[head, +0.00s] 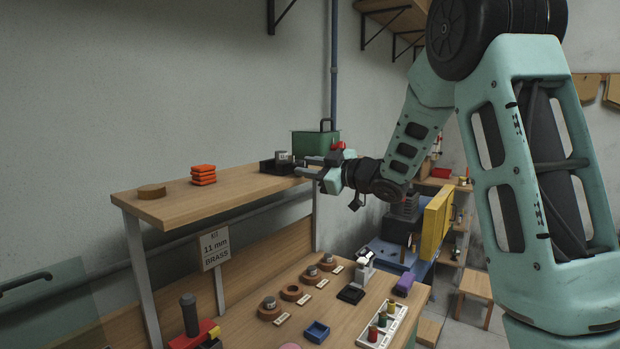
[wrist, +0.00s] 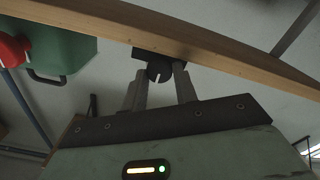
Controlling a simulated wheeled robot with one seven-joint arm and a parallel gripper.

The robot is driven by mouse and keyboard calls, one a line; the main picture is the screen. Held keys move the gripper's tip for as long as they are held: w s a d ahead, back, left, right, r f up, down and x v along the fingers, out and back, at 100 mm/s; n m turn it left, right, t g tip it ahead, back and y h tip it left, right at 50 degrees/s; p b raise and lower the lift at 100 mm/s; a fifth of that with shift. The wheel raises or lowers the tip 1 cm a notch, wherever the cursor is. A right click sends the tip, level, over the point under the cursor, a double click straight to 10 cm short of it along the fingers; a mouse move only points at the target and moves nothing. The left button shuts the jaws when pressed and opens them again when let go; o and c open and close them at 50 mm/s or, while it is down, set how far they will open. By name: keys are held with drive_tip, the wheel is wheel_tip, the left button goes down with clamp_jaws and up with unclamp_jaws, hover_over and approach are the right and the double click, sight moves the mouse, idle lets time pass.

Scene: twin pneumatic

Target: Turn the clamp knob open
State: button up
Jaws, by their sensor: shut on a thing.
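The clamp (head: 268,165) is a low black block on the right end of the raised wooden shelf, with a grey cylinder (head: 283,156) standing at it. My gripper (head: 307,168) reaches the clamp from the right, level with the shelf end. In the wrist view my gripper (wrist: 160,82) has a finger on each side of a dark round knob (wrist: 158,72) with a slot in its lower edge. The fingers are shut on this knob. In the head view the knob is hidden by the fingers, and its turn angle cannot be told.
The shelf (head: 220,192) edge runs close by the fingers. A green box (head: 318,143) with a handle stands just behind my gripper. Orange blocks (head: 203,175) and a wooden disc (head: 151,191) sit farther left. A bench (head: 340,318) with small parts lies below.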

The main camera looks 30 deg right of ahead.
idle(0.4)
drive_tip(key=o, duration=1)
drive_tip(key=shift+c, duration=0.2)
drive_tip(key=shift+f, duration=0.1)
